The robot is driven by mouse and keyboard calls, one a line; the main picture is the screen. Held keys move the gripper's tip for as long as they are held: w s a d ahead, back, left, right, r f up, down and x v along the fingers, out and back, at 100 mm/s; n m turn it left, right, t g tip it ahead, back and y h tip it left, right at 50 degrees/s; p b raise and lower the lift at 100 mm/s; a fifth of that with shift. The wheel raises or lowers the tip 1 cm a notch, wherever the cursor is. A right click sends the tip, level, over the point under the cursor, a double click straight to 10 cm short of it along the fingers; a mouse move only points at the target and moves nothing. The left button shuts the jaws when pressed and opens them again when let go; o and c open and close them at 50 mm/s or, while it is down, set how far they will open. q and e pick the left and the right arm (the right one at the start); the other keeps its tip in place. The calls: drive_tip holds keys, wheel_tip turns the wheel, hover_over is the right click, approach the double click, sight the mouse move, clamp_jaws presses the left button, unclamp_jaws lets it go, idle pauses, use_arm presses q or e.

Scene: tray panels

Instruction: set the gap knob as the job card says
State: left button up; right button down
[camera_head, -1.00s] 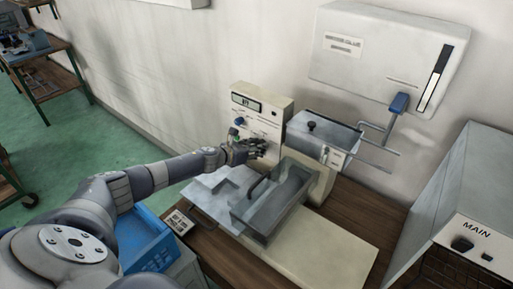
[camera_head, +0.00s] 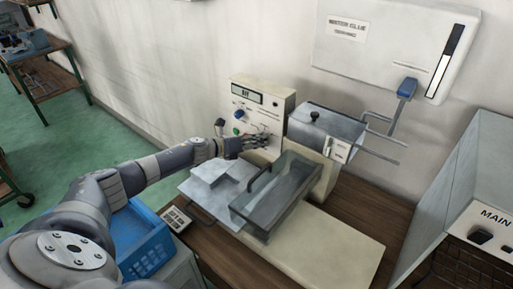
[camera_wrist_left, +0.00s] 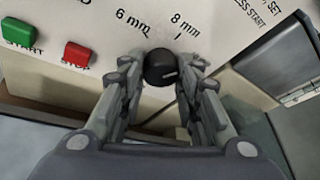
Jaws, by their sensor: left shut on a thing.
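My left gripper (camera_head: 262,143) is at the lower part of the cream control panel (camera_head: 276,103). In the left wrist view, my left gripper (camera_wrist_left: 162,75) is shut on a round black knob (camera_wrist_left: 160,67), one finger on each side. The knob has a short pale mark on its face. The labels "6 mm" (camera_wrist_left: 132,21) and "8 mm" (camera_wrist_left: 185,25) are printed above it; other labels are cut off or hidden. In the head view the fingers cover the knob. A small printed card-like thing (camera_head: 175,218) lies on the bench, too small to read. My right gripper is not in view.
A green START button (camera_wrist_left: 20,31) and a red STOP button (camera_wrist_left: 76,55) sit left of the knob. A metal tray (camera_head: 274,205) with a handle stands before the panel. A blue crate (camera_head: 140,240) is at lower left, a MAIN box (camera_head: 480,190) at right.

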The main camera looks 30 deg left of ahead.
use_arm(q)
drive_tip(key=shift+n+t+h+b, duration=0.5)
drive_tip(key=shift+n+h+b, duration=0.8)
drive_tip(key=shift+n+b, duration=1.6)
drive_tip(key=shift+m+b, duration=0.5)
drive_tip(key=o, duration=1)
drive_tip(key=shift+o, duration=0.2)
drive_tip(key=shift+a+f, duration=0.1)
drive_tip(key=v, duration=1.2)
